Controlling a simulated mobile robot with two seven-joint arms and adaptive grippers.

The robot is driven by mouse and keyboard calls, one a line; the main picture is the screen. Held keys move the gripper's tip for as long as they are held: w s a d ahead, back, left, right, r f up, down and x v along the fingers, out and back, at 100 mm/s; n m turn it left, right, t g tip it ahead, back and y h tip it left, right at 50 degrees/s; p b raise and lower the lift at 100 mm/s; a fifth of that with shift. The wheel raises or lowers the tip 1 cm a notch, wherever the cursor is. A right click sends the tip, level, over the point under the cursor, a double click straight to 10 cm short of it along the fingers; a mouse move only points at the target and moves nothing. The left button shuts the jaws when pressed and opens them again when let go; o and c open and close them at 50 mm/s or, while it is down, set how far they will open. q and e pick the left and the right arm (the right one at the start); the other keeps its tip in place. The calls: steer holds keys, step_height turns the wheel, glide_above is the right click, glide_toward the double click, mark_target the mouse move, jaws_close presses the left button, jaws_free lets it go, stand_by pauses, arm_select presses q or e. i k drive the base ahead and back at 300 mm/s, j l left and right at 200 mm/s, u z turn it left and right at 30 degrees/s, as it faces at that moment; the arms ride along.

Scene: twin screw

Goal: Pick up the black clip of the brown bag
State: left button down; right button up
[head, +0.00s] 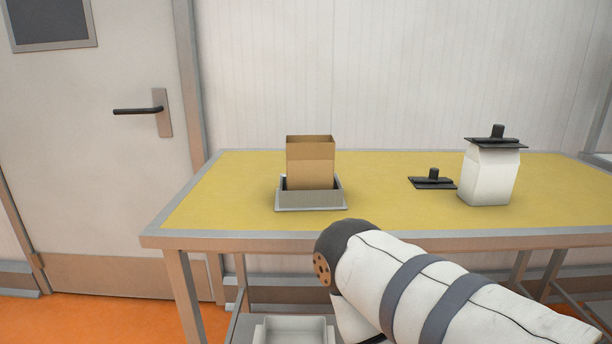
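The brown bag (310,160) stands upright and open at the top in a grey holder (310,207) on the table. No clip is on its top edge. A black clip (433,181) with a short upright knob lies flat on the table, to the right of the brown bag and just left of a white bag (487,178). A second black clip (496,142) sits across the top of the white bag. My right arm comes in from the lower right in front of the table, but its gripper is not visible. My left gripper is out of view.
The yellow-topped table (240,190) is clear between the brown bag and the loose clip, and at its left end. A door (95,150) is at the left.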

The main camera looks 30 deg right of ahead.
mark_target(432, 182)
steer(key=z, duration=1.75)
steer(key=l+u, duration=0.15)
steer(key=u, duration=0.15)
